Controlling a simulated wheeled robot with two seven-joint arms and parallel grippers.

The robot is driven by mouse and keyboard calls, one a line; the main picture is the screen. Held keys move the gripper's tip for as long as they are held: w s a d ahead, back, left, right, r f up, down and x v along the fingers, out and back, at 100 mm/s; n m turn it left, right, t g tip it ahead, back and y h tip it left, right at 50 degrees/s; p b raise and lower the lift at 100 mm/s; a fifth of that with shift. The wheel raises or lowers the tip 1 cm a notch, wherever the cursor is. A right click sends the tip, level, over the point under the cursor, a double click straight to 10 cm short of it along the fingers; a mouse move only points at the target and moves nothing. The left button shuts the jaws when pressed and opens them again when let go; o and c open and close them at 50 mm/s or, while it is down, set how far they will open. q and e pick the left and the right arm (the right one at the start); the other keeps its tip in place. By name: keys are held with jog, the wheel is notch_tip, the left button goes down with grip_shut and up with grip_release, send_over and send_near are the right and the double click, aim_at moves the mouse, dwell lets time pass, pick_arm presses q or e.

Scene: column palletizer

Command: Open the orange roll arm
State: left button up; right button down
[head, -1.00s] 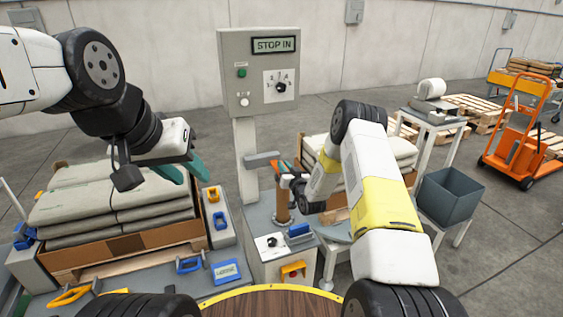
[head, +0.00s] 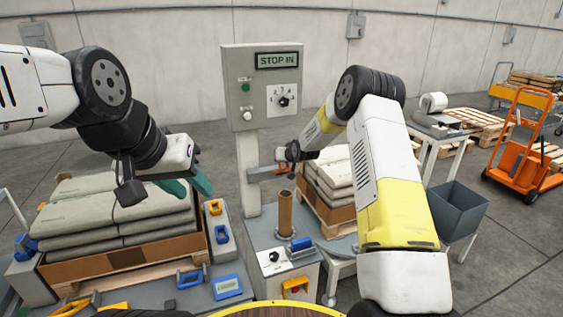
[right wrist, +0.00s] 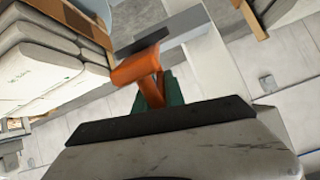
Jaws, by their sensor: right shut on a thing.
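The orange roll arm (head: 281,168) sits at the end of a short grey bar (head: 262,174) that sticks out from the grey control column. My right gripper (head: 284,161) is at the orange part; its fingers are mostly hidden in the head view. In the right wrist view its green fingers (right wrist: 165,91) are closed around the orange roll arm (right wrist: 139,69). A brown upright tube (head: 286,214) stands below the arm, apart from it. My left gripper (head: 190,184) hangs empty at the left, above the stacked bags, its teal fingers apart.
The control panel (head: 264,86) reads "STOP IN". Bags (head: 120,212) lie stacked in a box at the left, with more bags (head: 338,172) behind my right arm. A grey machine base (head: 263,287) with a knob stands in front. A grey bin (head: 452,207) is at the right.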

jog(key=shift+w+a+r, duration=0.15)
jog(key=shift+a, duration=0.15)
jog(key=c, duration=1.5)
grip_release()
jog(key=shift+o, duration=0.2)
jog(key=shift+d, duration=0.1)
jog(key=shift+r, duration=0.1)
jog(key=v, duration=0.7)
jog(key=shift+s+r, duration=0.2)
jog(key=shift+s, duration=0.05)
jog(key=shift+d+r, duration=0.1)
